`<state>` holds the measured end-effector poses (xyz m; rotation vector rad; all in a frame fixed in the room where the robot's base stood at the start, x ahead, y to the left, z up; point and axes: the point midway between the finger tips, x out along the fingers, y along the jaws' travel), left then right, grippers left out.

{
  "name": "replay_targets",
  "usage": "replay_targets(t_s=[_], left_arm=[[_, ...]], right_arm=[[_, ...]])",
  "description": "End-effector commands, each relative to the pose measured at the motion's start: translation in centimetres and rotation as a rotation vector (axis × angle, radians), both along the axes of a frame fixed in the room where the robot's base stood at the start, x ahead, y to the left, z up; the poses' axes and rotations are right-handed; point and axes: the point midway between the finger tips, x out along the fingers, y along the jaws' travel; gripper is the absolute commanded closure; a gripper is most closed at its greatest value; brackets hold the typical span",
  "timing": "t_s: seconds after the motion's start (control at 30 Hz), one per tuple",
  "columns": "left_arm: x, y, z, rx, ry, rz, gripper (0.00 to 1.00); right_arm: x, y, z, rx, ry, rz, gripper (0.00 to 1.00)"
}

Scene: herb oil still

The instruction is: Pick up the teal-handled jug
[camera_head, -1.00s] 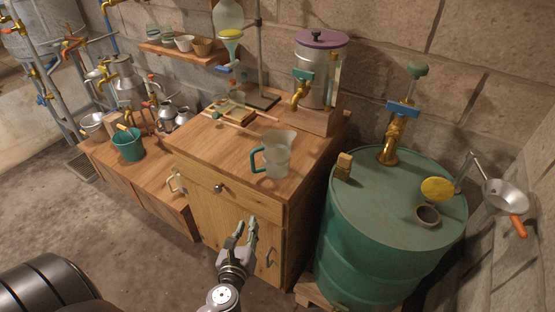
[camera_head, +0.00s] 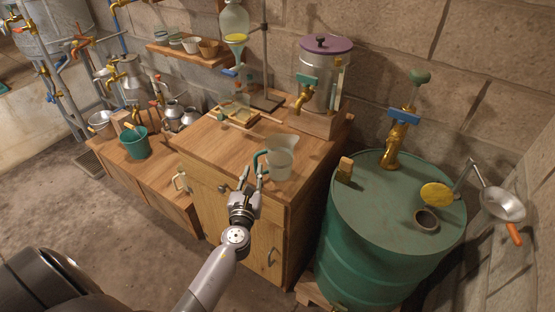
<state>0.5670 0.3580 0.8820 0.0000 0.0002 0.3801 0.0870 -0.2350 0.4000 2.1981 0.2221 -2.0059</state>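The jug (camera_head: 281,158) is clear and pale with a teal handle (camera_head: 257,160) on its left side. It stands upright near the front edge of the wooden cabinet top. My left gripper (camera_head: 254,176) is at the cabinet's front edge, just in front of the handle, with its fingers pointing toward it. The fingers are apart, and the right finger overlaps the lower handle in the picture. I cannot tell whether it touches the handle. My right gripper is not in view.
The wooden cabinet (camera_head: 213,156) also bears a metal urn (camera_head: 322,80) with a purple lid and a tray (camera_head: 235,112). A green drum (camera_head: 385,215) stands close on the right. A teal bucket (camera_head: 135,144) stands on the lower bench at left.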

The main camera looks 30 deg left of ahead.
Motion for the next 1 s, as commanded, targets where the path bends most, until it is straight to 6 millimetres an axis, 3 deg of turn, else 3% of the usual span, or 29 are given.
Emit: replay_targets(t_s=[0.4,0.67,1.0], left_arm=[[4.6,1.9,0.0,0.001,0.000,0.001,0.79],[4.8,1.9,-0.1,0.000,0.001,0.000,0.80],[4.8,1.9,-0.1,0.000,0.001,0.000,1.00]], right_arm=[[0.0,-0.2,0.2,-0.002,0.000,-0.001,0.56],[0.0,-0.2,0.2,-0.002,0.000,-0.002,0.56],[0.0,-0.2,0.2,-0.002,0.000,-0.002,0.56]])
